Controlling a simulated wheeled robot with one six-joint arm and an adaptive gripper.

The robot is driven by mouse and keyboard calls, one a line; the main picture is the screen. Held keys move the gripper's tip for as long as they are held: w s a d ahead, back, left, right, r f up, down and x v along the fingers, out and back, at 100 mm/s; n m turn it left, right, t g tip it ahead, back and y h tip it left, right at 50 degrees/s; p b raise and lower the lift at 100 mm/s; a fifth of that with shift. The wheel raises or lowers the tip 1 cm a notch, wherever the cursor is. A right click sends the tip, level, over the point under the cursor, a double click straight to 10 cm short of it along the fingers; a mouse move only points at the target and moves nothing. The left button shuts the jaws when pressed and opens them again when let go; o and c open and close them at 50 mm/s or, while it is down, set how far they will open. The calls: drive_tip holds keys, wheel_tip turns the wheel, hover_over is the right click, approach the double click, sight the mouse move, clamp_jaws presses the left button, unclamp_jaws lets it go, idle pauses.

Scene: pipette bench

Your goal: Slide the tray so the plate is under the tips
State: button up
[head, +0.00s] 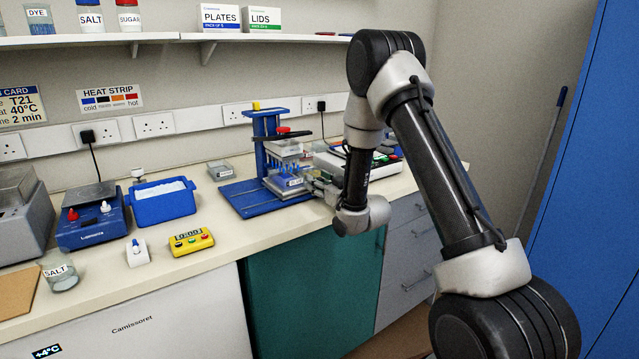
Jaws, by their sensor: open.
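The pipette stand with a blue frame (267,124) rises from a blue base (240,197) at the back middle of the bench. A small plate with blue marks (288,183) sits low at the stand on a grey tray (291,195). I cannot tell how exactly the plate lines up with the tips. My gripper (314,186) is open at the right side of the tray, close to it. I cannot tell if it touches.
A white device (352,163) with coloured buttons stands right behind my gripper. A grey box (220,170), a blue tub (163,203) and a yellow timer (191,241) lie to the left. The bench front before the stand is clear.

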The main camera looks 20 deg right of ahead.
clamp_jaws()
drive_tip(key=s+a, duration=0.1)
drive_tip(key=a, duration=0.3)
drive_tip(key=s+a, duration=0.1)
drive_tip(key=a, duration=0.3)
drive_tip(key=s+a, duration=0.2)
drive_tip(key=a, duration=0.2)
drive_tip(key=shift+a, duration=0.15)
drive_tip(key=shift+c, duration=0.5)
unclamp_jaws()
drive_tip(key=shift+a, duration=0.15)
drive_tip(key=shift+o, duration=0.5)
